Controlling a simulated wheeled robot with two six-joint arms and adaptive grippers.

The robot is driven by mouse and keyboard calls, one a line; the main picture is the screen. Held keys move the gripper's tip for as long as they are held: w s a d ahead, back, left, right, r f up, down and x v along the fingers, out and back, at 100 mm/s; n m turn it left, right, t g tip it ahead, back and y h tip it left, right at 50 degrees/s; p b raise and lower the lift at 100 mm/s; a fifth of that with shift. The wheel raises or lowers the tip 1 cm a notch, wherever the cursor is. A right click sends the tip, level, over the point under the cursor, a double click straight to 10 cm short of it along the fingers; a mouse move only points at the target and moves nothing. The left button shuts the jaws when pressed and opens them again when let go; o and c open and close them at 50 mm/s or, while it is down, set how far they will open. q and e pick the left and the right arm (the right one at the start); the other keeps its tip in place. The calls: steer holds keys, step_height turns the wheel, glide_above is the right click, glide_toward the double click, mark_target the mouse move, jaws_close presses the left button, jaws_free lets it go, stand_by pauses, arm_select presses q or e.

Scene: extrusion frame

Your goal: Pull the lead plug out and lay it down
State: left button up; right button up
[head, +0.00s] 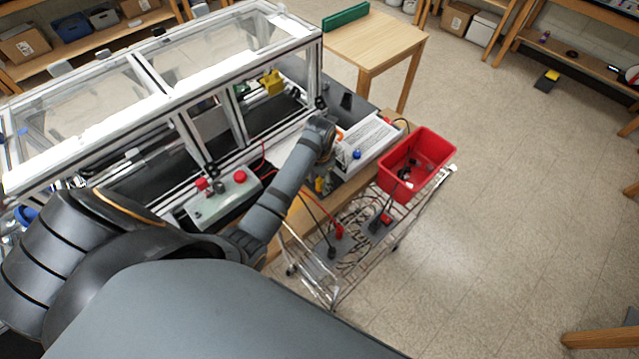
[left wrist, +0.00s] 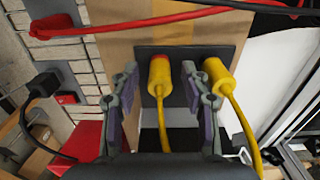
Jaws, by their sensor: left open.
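In the left wrist view a yellow plug (left wrist: 159,78) with a yellow lead is seated in a dark panel (left wrist: 190,55). A second yellow plug (left wrist: 216,76) sits to its right, beyond the right finger. My left gripper (left wrist: 160,70) is open, with its fingers on either side of the first yellow plug; whether they touch it I cannot tell. In the head view my arm largely hides this gripper, and a bit of yellow (head: 320,185) shows beside it. Which plug is the task's lead plug is not clear. My right gripper is out of view.
A red plug (left wrist: 55,26) and a black plug (left wrist: 44,84) are at the left of the wrist view. A framed enclosure (head: 180,85) and a control box (head: 222,205) stand close to my arm.

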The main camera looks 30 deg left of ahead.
mark_target(319, 181)
arm_select(q)
jaws_close()
steer(key=shift+r, duration=3)
